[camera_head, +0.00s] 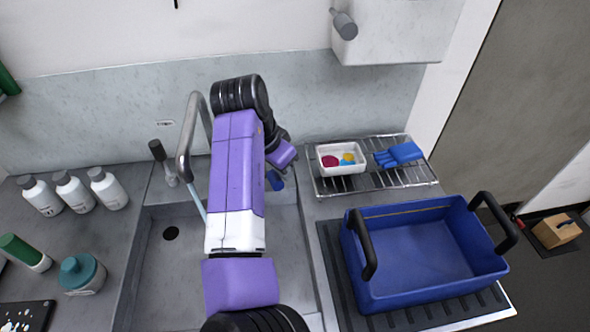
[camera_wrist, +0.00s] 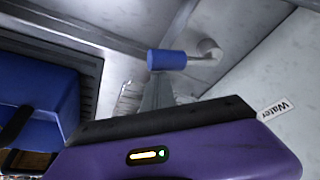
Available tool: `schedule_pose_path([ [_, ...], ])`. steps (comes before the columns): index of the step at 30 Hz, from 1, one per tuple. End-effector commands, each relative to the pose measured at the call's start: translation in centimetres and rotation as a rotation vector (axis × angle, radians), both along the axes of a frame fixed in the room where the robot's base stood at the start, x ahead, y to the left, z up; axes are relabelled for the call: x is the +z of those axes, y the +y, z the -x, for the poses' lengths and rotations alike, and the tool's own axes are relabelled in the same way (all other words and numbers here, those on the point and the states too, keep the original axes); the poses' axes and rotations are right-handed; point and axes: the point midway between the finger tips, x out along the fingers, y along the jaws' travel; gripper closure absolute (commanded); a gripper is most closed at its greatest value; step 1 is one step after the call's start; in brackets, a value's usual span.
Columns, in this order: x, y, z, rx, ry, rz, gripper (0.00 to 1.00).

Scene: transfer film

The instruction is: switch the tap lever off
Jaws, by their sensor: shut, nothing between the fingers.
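A blue lever handle (camera_wrist: 166,60) on a grey stem with a round mount (camera_wrist: 208,50) shows in the wrist view. In the head view the blue handle (camera_head: 276,181) is just right of my arm, at the back of the sink. My gripper (camera_wrist: 157,82) is shut and empty, its tip right at the blue handle; I cannot tell if they touch. The curved metal tap spout (camera_head: 188,135) rises left of my arm, with a pale blue stream (camera_head: 201,208) below it. My arm hides part of the sink and tap.
A blue crate (camera_head: 430,250) with black handles stands right of the sink (camera_head: 165,275). A white tray (camera_head: 341,170) and blue glove (camera_head: 400,154) lie on a wire rack. A black-topped lever (camera_head: 158,152) and white bottles (camera_head: 107,188) stand left. A "Water" label (camera_wrist: 277,110) is nearby.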

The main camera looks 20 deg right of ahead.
Motion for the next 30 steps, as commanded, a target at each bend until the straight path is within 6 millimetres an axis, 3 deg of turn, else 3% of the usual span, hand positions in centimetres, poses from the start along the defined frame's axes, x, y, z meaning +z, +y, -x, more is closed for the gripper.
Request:
schedule_pose_path([
  [12, 0.0, 2.3, 0.3, 0.001, 0.0, 0.0, 1.0],
  [30, 0.0, 3.4, 0.3, 0.01, 0.002, -0.007, 1.0],
])
